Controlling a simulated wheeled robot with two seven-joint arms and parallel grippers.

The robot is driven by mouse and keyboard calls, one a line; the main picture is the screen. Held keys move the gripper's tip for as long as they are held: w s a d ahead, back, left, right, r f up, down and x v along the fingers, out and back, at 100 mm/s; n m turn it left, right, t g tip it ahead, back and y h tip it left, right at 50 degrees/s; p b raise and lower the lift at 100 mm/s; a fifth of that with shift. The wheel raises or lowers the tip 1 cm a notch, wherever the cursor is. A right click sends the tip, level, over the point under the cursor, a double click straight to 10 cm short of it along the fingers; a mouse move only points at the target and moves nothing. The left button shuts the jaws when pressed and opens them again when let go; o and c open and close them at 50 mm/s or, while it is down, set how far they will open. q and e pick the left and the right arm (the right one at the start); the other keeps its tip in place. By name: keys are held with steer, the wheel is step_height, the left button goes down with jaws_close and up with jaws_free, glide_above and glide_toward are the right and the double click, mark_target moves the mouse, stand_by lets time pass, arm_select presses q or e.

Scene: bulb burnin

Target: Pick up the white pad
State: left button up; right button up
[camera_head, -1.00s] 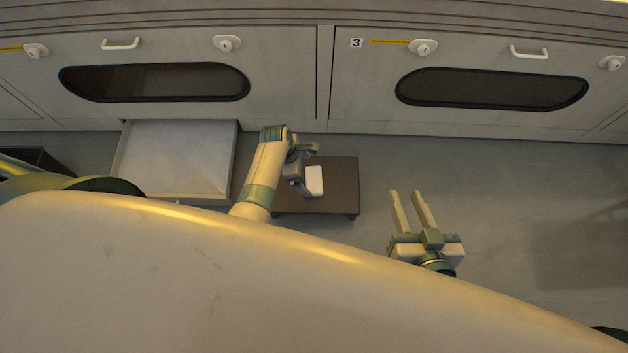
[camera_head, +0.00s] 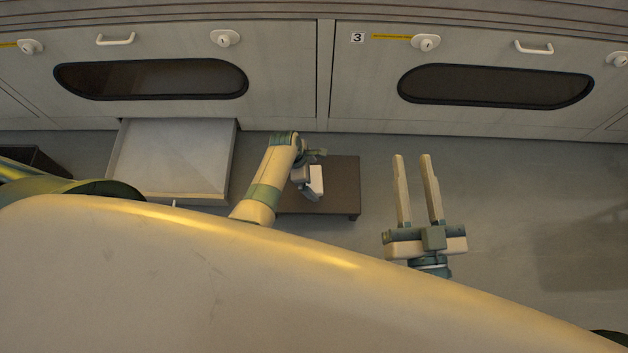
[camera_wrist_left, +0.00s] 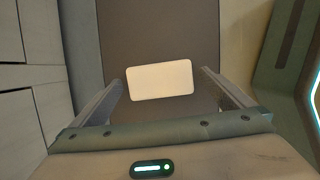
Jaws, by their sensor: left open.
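The white pad (camera_head: 316,181) lies on a low dark table (camera_head: 342,180), partly hidden by my left gripper in the head view. In the left wrist view the pad (camera_wrist_left: 160,80) shows whole, a pale rounded rectangle between and just ahead of the two fingers. My left gripper (camera_head: 317,172) is open, with its fingers at either side of the pad; whether they touch it I cannot tell. My right gripper (camera_head: 413,157) is open and empty, over the floor to the right of the table.
An open pale drawer or tray (camera_head: 170,160) stands left of my left arm. Behind runs a cabinet wall with two dark oval windows (camera_head: 150,79) and white handles (camera_head: 533,48). The floor (camera_head: 520,190) at the right is clear.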

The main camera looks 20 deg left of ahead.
arm_select(q)
steer(key=shift+c, duration=0.6)
steer(key=c, duration=0.9)
